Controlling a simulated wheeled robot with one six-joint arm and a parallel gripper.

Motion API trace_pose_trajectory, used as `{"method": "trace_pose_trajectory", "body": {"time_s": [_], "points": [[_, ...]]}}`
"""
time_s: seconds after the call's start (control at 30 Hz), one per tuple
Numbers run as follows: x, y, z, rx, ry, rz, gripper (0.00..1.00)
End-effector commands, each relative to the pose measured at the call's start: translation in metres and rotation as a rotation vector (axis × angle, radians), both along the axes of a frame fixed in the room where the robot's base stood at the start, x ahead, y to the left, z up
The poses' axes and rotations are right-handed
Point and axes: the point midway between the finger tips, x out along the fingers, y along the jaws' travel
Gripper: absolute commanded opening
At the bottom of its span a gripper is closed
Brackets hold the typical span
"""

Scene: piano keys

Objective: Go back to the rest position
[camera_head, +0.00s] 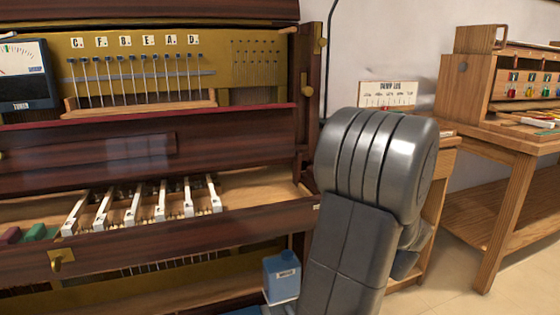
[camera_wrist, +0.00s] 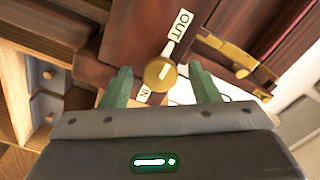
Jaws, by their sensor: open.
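My gripper (camera_wrist: 160,68) shows in the wrist view with its two green fingers spread apart, open and holding nothing. A round brass knob (camera_wrist: 158,78) appears between the fingers, with a gap on each side. How far the knob lies beyond the fingertips I cannot tell. An "OUT" label (camera_wrist: 181,25) sits above the knob and an "IN" label (camera_wrist: 144,94) below it. In the head view my arm stands right of the piano, and the gripper is hidden.
The opened piano (camera_head: 150,148) fills the left, with several white keys (camera_head: 145,207) and a tuner (camera_head: 24,75). A wooden workbench (camera_head: 500,133) is at the right. Bare floor (camera_head: 440,290) shows at lower right.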

Motion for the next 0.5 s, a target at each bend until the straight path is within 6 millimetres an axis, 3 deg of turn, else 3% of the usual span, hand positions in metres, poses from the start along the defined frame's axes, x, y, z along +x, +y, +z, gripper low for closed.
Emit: {"method": "trace_pose_trajectory", "body": {"time_s": [0.5], "points": [[0.0000,0.0000,0.0008,0.402,0.146,0.000,0.56]]}}
